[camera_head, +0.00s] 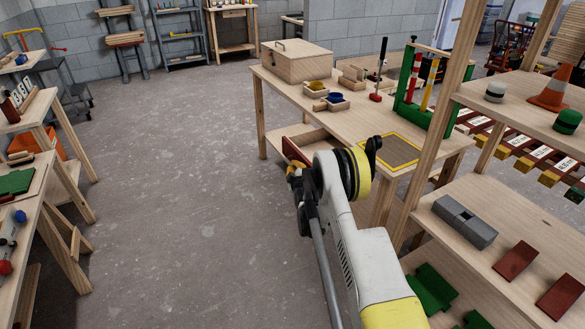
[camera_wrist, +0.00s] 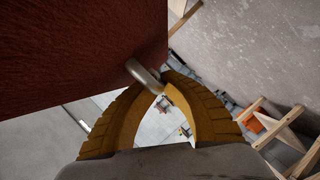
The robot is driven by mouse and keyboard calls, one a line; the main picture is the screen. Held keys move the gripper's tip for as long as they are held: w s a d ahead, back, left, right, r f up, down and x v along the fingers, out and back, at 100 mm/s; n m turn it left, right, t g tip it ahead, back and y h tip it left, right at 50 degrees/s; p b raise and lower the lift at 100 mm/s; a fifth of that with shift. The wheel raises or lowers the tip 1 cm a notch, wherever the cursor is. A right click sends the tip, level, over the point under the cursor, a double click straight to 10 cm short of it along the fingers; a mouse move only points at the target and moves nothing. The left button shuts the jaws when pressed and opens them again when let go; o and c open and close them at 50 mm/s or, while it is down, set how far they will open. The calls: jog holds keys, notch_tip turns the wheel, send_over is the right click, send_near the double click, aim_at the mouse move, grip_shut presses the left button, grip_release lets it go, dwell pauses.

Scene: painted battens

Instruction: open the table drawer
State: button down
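The table (camera_head: 385,125) has a light wood top, and its drawer (camera_head: 315,139) stands pulled out on the left side, with part of its pale inside showing. The drawer's dark red front (camera_head: 294,152) also fills the upper left of the wrist view (camera_wrist: 75,45). A curved metal handle (camera_wrist: 143,72) sticks out from that front. My gripper (camera_wrist: 162,82) has its yellow-brown fingertips closed together around the handle's end. In the head view my gripper (camera_head: 295,178) is at the drawer front, and my arm partly hides the drawer's near end.
On the table are a wooden box (camera_head: 296,62), small bins with yellow and blue contents, a green frame (camera_head: 412,95) and a yellow-edged mat (camera_head: 391,152). A shelf rack (camera_head: 480,235) stands close at right. The floor (camera_head: 180,170) left of the drawer is clear.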

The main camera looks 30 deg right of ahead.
jog(key=c, duration=1.8)
grip_release()
jog(key=v, duration=0.7)
jog(key=shift+s+a, duration=0.15)
jog(key=shift+s, duration=0.05)
